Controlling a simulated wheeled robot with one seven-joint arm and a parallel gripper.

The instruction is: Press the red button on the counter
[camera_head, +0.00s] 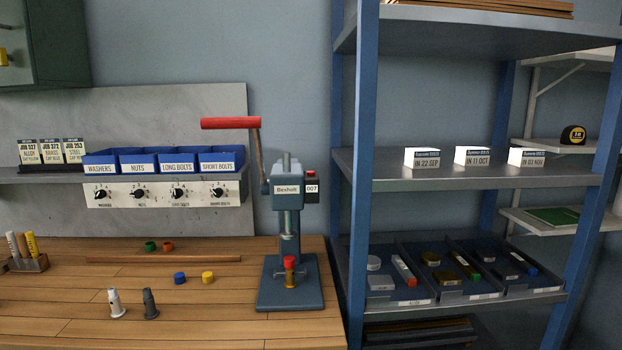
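The small counter (312,188) is a dark box on the right side of the blue-grey bench press head and reads 007. Its red button (311,173) sits on top of the box and looks small. The press (288,200) stands upright at the right end of the wooden bench. Its lever has a red handle (230,123) that points left, above the press head. A red-topped brass piece (290,278) stands on the press base under the ram. My gripper is not in view.
Blue bins (178,166) and a knob panel (165,194) line the wall shelf. Coloured caps (180,278) and two upright fittings (117,303) stand on the bench (215,300). A blue-framed shelf rack (362,180) rises close to the right of the press.

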